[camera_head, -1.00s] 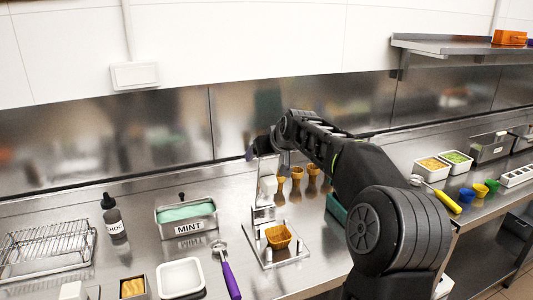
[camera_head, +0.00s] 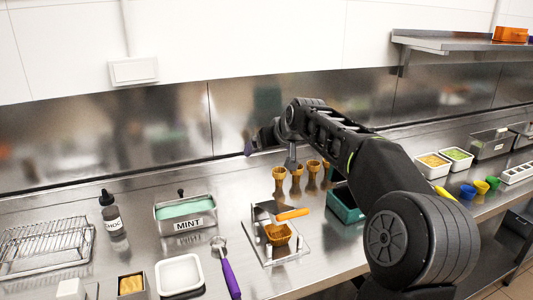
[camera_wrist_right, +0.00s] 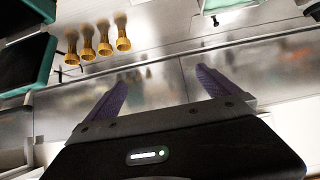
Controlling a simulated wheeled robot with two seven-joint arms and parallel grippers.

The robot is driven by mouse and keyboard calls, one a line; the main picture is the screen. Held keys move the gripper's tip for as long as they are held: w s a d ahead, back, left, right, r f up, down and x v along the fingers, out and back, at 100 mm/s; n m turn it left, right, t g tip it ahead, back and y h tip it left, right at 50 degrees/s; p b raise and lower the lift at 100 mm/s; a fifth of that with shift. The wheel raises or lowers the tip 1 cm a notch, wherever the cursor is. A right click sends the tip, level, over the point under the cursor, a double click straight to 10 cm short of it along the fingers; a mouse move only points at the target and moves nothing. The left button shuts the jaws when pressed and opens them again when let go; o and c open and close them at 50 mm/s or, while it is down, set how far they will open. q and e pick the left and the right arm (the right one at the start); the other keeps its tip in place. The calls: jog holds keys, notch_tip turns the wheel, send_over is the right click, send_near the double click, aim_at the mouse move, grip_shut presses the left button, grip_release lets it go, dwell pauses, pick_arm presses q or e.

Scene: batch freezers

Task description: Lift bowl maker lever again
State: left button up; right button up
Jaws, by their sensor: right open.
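The bowl maker stands on the counter, with its base plate (camera_head: 290,252) under a brown waffle bowl (camera_head: 278,235). Its lever (camera_head: 268,208) is low over the bowl, and the orange handle (camera_head: 293,213) points right. My right gripper (camera_head: 252,147) is above and behind the bowl maker, apart from the lever, near the back wall. In the right wrist view its two purple fingers (camera_wrist_right: 160,95) are spread, with nothing between them. The bowl maker is not clear in that view. My left gripper is not in view.
Several waffle cones (camera_head: 296,180) stand behind the bowl maker, beside a teal container (camera_head: 345,207). The mint tub (camera_head: 186,214), a purple-handled scoop (camera_head: 229,272), a white tray (camera_head: 180,274) and a chocolate bottle (camera_head: 111,213) are to the left. My right arm covers the counter's right part.

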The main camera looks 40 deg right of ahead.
jog(key=v, duration=0.4)
jog(key=shift+b, duration=0.3)
jog(key=shift+f, duration=0.15)
